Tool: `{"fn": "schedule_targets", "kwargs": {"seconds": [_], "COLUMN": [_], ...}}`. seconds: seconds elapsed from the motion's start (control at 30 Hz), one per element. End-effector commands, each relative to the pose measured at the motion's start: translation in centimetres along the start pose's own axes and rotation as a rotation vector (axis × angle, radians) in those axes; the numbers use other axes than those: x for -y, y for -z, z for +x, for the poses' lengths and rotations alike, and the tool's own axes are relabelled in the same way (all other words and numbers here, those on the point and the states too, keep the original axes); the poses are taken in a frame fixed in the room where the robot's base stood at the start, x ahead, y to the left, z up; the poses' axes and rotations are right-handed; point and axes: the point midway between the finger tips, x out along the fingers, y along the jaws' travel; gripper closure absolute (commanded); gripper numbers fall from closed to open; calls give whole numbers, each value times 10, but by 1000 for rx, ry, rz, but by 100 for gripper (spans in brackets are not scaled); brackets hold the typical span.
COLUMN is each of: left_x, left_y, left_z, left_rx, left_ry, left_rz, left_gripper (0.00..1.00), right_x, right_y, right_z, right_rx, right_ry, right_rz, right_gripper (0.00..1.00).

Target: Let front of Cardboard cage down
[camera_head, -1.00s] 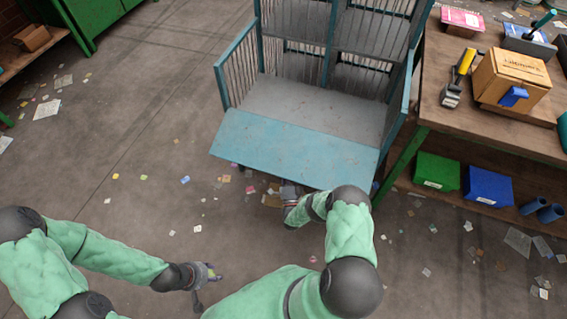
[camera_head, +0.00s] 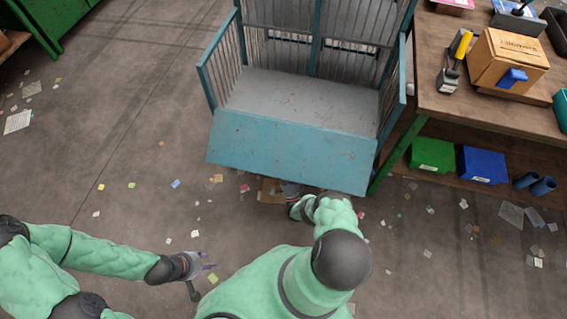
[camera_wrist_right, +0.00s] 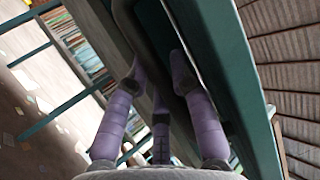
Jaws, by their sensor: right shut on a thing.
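The Cardboard cage (camera_head: 203,85) is a teal frame with barred sides and a grey floor. Its teal front panel (camera_head: 290,150) is swung outward and slopes down from the front edge of the floor. My right gripper (camera_head: 291,190) is at the panel's lower edge, partly hidden behind my arm. In the right wrist view my purple right fingers (camera_wrist_right: 157,80) are shut on a dark teal edge of the panel (camera_wrist_right: 225,60). My left gripper (camera_head: 203,275) is open and empty above the bare floor at lower left, well away from the cage.
A wooden workbench (camera_head: 440,105) with green legs stands close to the cage's right side. It holds a cardboard box (camera_head: 508,60) and tools. Green (camera_head: 432,153) and blue (camera_head: 483,164) bins sit on its lower shelf. The floor left of the cage is clear apart from paper scraps.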

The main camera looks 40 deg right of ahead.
Motion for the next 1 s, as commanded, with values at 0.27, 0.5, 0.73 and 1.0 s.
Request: {"fn": "schedule_targets", "kwargs": {"seconds": [0.27, 0.5, 0.73, 1.0], "left_x": [0, 0, 0, 0], "left_y": [0, 0, 0, 0], "left_z": [0, 0, 0, 0], "left_rx": [0, 0, 0, 0], "left_ry": [0, 0, 0, 0], "left_rz": [0, 0, 0, 0], "left_gripper": [60, 60, 60, 60], "right_x": [0, 0, 0, 1], "right_y": [4, 4, 3, 2], "right_z": [3, 4, 2, 0], "right_rx": [-1, -1, -1, 0], "right_ry": [17, 17, 13, 10], "right_rz": [-8, -7, -5, -3], "right_gripper": [100, 74, 51, 51]}}
